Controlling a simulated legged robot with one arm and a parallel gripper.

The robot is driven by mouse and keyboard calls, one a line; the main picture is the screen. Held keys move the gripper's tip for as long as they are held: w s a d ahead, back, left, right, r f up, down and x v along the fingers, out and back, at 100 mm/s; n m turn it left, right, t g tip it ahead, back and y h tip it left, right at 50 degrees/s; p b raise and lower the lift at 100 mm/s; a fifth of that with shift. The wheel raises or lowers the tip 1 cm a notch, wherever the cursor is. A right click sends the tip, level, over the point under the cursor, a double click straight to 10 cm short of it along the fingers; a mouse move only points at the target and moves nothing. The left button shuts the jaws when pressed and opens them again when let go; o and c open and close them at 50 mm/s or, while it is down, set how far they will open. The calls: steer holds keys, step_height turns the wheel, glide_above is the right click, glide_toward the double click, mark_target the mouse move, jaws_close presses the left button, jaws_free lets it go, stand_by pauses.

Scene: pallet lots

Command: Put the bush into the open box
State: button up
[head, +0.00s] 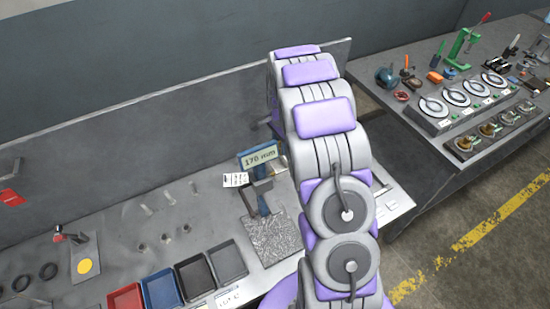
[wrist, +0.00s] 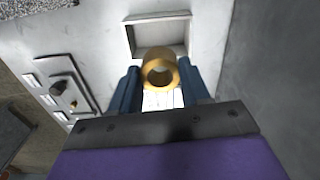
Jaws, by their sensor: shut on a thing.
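A brass-coloured ring-shaped bush (wrist: 146,74) is held between the two blue fingers of my gripper (wrist: 160,78) in the wrist view. Its round hole faces the camera. A shallow open box (wrist: 128,36) with a pale rim lies just beyond the bush in that view, and its visible inside looks empty. The bush overlaps the near edge of the box in the picture; I cannot tell its height above it. In the head view my arm hides the gripper and the bush, and I cannot make out the box.
A display stand (head: 259,157) and a speckled plate (head: 271,240) are left of my arm. Red (head: 126,298), blue (head: 161,289) and dark trays (head: 228,262) line the bench front. A second bench (head: 420,152) with dials and tools stands right. A dark panel (wrist: 68,88) is left in the wrist view.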

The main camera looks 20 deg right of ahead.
mark_target(279, 168)
steer(key=f, duration=0.1)
steer(key=a+f+b, duration=0.1)
steer(key=f, duration=0.1)
steer(key=a+f, duration=0.1)
steer(key=f, duration=0.1)
steer(key=shift+f, duration=0.25)
jaws_close()
steer(key=f, duration=0.2)
steer(key=d+f+b, duration=0.1)
steer(key=f, duration=0.1)
steer(key=shift+s+f, duration=0.15)
steer(key=shift+d+f, duration=0.15)
steer(key=shift+f, duration=0.05)
steer(key=shift+r, duration=0.2)
steer(key=o, duration=0.8)
jaws_free()
steer(key=shift+o, duration=1)
steer(key=shift+a+r, duration=0.15)
steer(key=shift+a, duration=0.25)
steer(key=shift+d, duration=0.1)
